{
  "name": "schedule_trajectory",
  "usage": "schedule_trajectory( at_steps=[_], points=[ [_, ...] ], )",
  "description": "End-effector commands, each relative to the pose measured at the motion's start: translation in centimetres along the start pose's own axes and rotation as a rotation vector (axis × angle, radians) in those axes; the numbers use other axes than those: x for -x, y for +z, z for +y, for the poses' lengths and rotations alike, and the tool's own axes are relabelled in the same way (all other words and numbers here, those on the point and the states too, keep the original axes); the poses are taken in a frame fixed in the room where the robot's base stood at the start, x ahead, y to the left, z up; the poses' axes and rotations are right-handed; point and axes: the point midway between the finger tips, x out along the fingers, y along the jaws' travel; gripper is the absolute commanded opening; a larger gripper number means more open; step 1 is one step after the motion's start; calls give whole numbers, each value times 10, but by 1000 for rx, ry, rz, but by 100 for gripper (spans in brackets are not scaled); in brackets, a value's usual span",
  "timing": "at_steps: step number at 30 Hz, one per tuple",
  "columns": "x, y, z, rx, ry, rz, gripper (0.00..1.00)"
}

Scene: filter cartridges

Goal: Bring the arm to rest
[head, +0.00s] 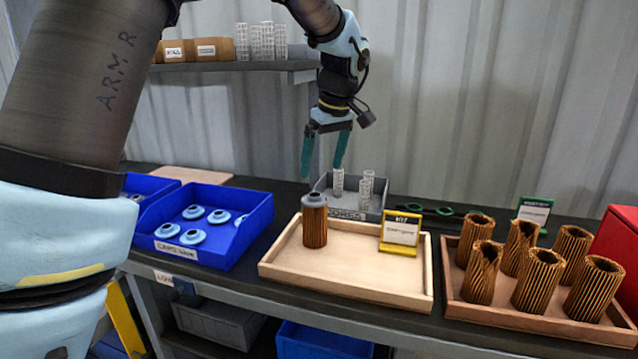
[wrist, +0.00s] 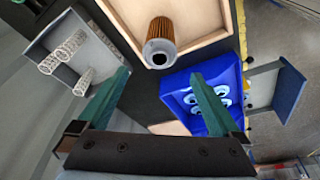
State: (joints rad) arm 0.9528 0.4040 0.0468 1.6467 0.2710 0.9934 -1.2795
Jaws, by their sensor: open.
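My gripper (head: 325,152) hangs in the air above the back of the bench, over the grey core bin, in the head view. Its two green fingers are apart with nothing between them; they also show spread in the wrist view (wrist: 160,98). A brown pleated cartridge with a grey-blue cap (head: 314,220) stands upright at the left end of the light wooden tray (head: 345,283). It also shows in the wrist view (wrist: 160,42), beyond the fingers and apart from them.
A blue bin (head: 235,240) holds several light blue caps. A grey bin (head: 352,207) holds white mesh cores. A yellow sign (head: 400,234) stands on the wooden tray. A brown tray (head: 480,310) holds several pleated sleeves. A red box (head: 618,240) is at the right. A shelf (head: 235,66) hangs behind.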

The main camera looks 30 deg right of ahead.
Motion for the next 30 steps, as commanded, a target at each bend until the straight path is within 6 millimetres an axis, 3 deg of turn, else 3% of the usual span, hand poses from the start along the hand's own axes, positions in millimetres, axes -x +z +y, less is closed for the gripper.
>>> schedule_trajectory(
  at_steps=[7,22,26,30],
  points=[
    [22,0,0,1,0,0,100],
    [20,-4,-7,-3,-3,-5,100],
    [1,-24,-46,-38,-7,-34,100],
    [-33,-46,-132,-109,0,-88,100]
  ],
)
